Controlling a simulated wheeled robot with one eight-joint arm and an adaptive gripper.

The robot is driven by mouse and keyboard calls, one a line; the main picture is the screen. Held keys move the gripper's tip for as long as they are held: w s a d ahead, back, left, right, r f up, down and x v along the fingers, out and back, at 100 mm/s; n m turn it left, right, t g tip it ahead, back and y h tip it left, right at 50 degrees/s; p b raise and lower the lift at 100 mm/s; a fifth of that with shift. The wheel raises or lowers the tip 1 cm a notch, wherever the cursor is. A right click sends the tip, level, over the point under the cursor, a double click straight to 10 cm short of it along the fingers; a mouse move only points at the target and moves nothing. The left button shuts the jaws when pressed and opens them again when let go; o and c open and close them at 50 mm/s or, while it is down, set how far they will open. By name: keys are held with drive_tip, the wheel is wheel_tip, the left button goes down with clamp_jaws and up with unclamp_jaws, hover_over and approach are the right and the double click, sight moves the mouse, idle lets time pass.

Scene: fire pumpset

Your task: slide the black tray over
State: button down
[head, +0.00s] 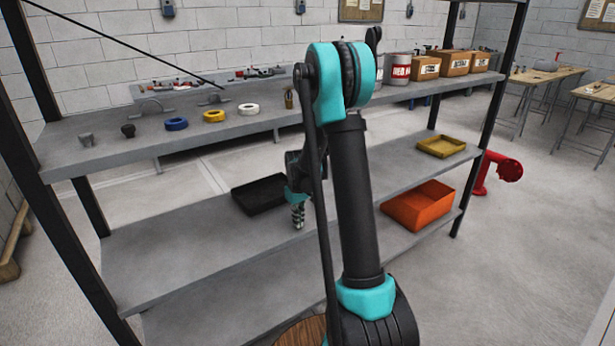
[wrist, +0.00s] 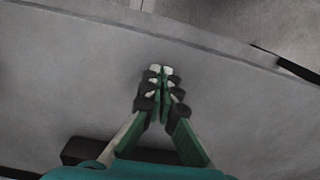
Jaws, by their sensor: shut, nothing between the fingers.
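The black tray (head: 258,197) is a shallow open box lying flat on the grey middle shelf (head: 190,245), left of my arm in the head view. It looks empty. In the wrist view a black edge, likely the same tray (wrist: 76,150), shows at the bottom, partly hidden by my wrist. My gripper (head: 298,222) is pointed down at the tray's right front side, its fingers closed together and empty. In the wrist view the fingertips (wrist: 160,70) are over bare shelf, on the side away from the black edge. I cannot tell whether the gripper touches the tray.
A yellow tray (head: 441,146) lies on the middle shelf at right. An orange bin (head: 420,206) is below it. The upper shelf (head: 90,157) holds tape rolls, small parts, cans and cardboard boxes. Black posts (head: 487,100) frame the rack. The middle shelf's left part is bare.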

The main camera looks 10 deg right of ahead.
drive_tip(key=s+d, duration=0.1)
drive_tip(key=s, duration=0.3)
drive_tip(key=s+d, duration=0.1)
drive_tip(key=s, duration=0.1)
drive_tip(key=shift+s+d+r, duration=0.2)
drive_tip(key=shift+d+r, duration=0.05)
drive_tip(key=shift+d, duration=0.1)
wheel_tip(320, 180, up, 21)
drive_tip(key=s+m+t, duration=0.1)
drive_tip(key=m+t, duration=0.1)
drive_tip(key=s+f+m+t, duration=0.1)
drive_tip(key=s+f, duration=0.6)
drive_tip(key=s, duration=0.3)
drive_tip(key=s+a+f+m+t, duration=0.1)
drive_tip(key=s+f, duration=0.6)
drive_tip(key=s, duration=0.2)
drive_tip(key=shift+s+m, duration=0.3)
drive_tip(key=shift+s, duration=0.05)
